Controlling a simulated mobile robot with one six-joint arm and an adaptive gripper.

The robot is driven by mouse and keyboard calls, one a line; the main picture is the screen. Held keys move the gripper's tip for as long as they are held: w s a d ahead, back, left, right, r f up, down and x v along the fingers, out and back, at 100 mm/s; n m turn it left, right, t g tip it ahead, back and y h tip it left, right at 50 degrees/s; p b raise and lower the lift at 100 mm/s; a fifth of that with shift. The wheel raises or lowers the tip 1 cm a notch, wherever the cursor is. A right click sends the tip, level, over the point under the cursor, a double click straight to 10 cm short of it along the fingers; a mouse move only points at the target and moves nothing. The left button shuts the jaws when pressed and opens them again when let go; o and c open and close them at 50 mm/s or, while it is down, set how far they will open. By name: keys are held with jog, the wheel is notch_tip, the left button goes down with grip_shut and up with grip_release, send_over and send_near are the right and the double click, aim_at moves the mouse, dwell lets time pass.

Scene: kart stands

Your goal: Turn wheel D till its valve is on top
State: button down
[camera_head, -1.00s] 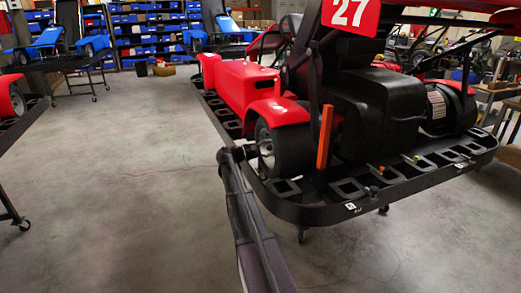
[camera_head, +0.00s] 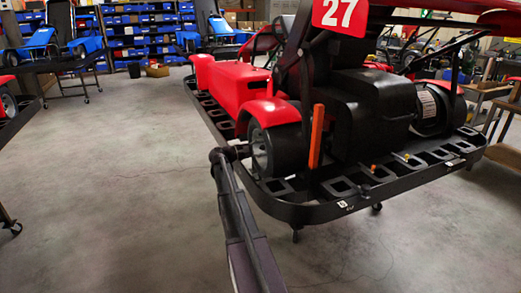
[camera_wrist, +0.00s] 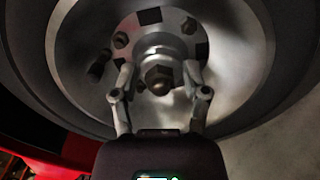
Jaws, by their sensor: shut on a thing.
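The wheel (camera_head: 262,150) is a black tyre on a silver rim at the near left corner of the red kart, under a red fender. No letter can be read on it. In the wrist view its silver rim (camera_wrist: 82,30) fills the picture, with bolts around a central hub (camera_wrist: 160,52) ending in a hex nut. My gripper (camera_wrist: 160,75) is shut on the hub, one finger on each side. A short dark stem (camera_wrist: 98,67), perhaps the valve, sticks out left of the hub. In the head view my gripper (camera_head: 240,153) meets the wheel's outer face.
The kart's black stand (camera_head: 325,212) has a wide rim around the wheel and casters below. An orange upright bar (camera_head: 316,136) is just right of the wheel. The grey floor (camera_head: 110,180) to the left is free.

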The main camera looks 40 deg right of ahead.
jog(key=shift+w+d+r, duration=0.1)
jog(key=shift+w+d, duration=0.05)
jog(key=shift+d, duration=0.05)
jog(key=shift+c, duration=2.2)
grip_release()
jog(key=shift+a, duration=0.15)
jog(key=shift+a, duration=0.45)
jog(key=v, duration=1.1)
jog(key=shift+w+d, duration=0.1)
